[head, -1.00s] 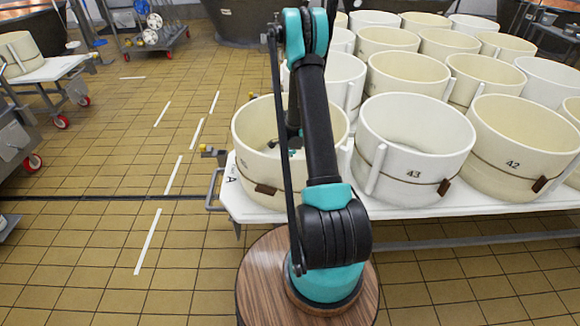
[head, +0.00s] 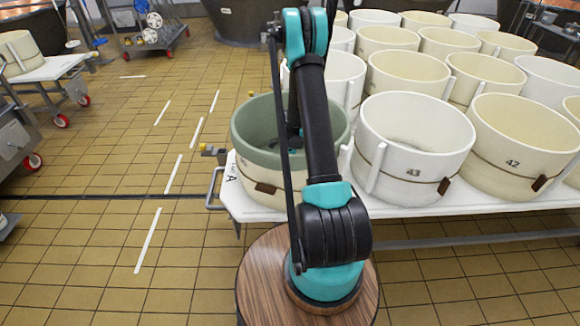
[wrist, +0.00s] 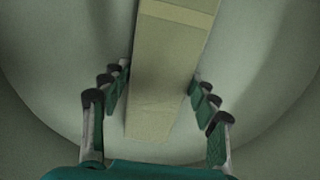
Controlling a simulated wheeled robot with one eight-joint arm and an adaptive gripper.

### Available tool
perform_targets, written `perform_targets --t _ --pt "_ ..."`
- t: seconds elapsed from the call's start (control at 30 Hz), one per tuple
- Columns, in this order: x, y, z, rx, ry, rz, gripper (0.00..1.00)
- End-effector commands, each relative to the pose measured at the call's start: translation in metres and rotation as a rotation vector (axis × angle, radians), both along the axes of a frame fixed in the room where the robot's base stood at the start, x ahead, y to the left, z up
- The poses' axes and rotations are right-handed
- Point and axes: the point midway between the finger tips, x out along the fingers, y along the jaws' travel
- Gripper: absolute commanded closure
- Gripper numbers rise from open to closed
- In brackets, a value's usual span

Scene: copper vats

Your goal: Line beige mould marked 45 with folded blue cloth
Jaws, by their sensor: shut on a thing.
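The beige mould (head: 252,173) stands at the trolley's left front corner; its number is not readable. A grey-green lining (head: 258,135) now covers its inner wall and rim; the same grey-green surface surrounds my gripper in the wrist view (wrist: 60,65). My gripper (wrist: 160,80) points down inside the mould, largely hidden behind my arm in the head view. Its fingers stand on both sides of a long, flat, pale khaki strip (wrist: 172,50) with a crease near the top and a ragged lower end. I see no separate blue cloth.
The white trolley (head: 226,193) carries several other moulds close by, including one marked 43 (head: 414,165) and one marked 42 (head: 520,150). Tiled floor (head: 110,230) is clear to the left. A white-topped cart (head: 55,68) stands at the far left.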

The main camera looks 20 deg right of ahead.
Motion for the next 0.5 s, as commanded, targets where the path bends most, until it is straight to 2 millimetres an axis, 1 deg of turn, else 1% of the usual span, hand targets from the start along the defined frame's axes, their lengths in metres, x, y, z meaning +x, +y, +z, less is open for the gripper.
perform_targets --t 0.17,0.2,0.37,0.4,0.5 --pt "-0.0005 0.0002 -0.0015 0.001 0.002 0.000 0.76" --pt "-0.0005 0.0002 -0.0015 0.001 0.002 0.000 0.38" --pt "-0.0004 0.0001 -0.0012 0.001 0.002 0.000 0.18" --pt "-0.0004 0.0001 -0.0011 0.001 0.002 0.000 0.16" --pt "-0.0003 0.0001 -0.0010 0.000 0.001 0.000 0.16"
